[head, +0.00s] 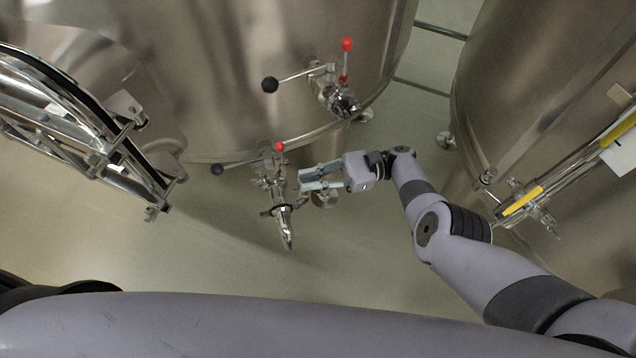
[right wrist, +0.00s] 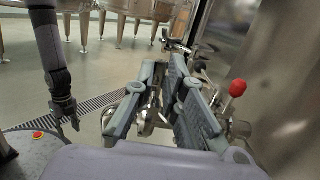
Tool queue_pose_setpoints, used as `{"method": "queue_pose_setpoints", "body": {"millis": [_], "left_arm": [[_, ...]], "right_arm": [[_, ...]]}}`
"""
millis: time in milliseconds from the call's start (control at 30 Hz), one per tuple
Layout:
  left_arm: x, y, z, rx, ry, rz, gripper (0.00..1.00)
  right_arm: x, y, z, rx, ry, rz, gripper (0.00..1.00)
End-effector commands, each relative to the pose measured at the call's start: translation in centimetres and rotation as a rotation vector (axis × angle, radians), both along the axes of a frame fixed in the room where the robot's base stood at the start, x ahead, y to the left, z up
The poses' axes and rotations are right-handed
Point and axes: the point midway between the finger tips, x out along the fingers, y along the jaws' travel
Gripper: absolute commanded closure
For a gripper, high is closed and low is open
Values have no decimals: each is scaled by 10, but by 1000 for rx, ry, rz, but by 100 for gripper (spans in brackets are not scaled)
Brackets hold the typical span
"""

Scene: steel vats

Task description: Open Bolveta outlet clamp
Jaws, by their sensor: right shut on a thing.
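The steel vat (head: 230,70) fills the upper left of the head view. A low outlet valve (head: 272,180) with a red-knobbed and a black-knobbed lever stands at its lower edge, ending in a tapered spout (head: 286,230). My right gripper (head: 303,181) reaches in from the right beside this outlet. In the right wrist view its two grey fingers (right wrist: 155,108) are around shiny metal of the outlet clamp (right wrist: 148,122), which they partly hide. My left gripper (right wrist: 67,118) hangs at the left of the right wrist view, clear of the vat, small and dark. I cannot tell its jaw state.
A second valve (head: 335,92) with red and black knobs sits higher on the vat. A metal hatch frame (head: 85,115) juts out at left. Another vat (head: 550,90) with a yellow-marked gauge (head: 523,200) stands at right. Open floor (head: 225,255) lies below the outlet.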

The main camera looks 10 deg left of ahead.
Motion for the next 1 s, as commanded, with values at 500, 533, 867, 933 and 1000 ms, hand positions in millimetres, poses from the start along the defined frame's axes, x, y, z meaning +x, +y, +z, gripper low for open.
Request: {"method": "queue_pose_setpoints", "body": {"millis": [500,533,867,933,1000], "left_arm": [[0,5,-3,6,0,-1,60],[0,5,-3,6,0,-1,60],[1,5,-3,5,-1,-2,60],[1,5,-3,5,-1,-2,60],[1,5,-3,5,-2,-2,60]], "right_arm": [[0,1,-2,9,7,0,87],[0,1,-2,9,7,0,85],[0,1,-1,10,6,0,68],[0,1,-1,10,6,0,68],[0,1,-1,10,6,0,68]]}}
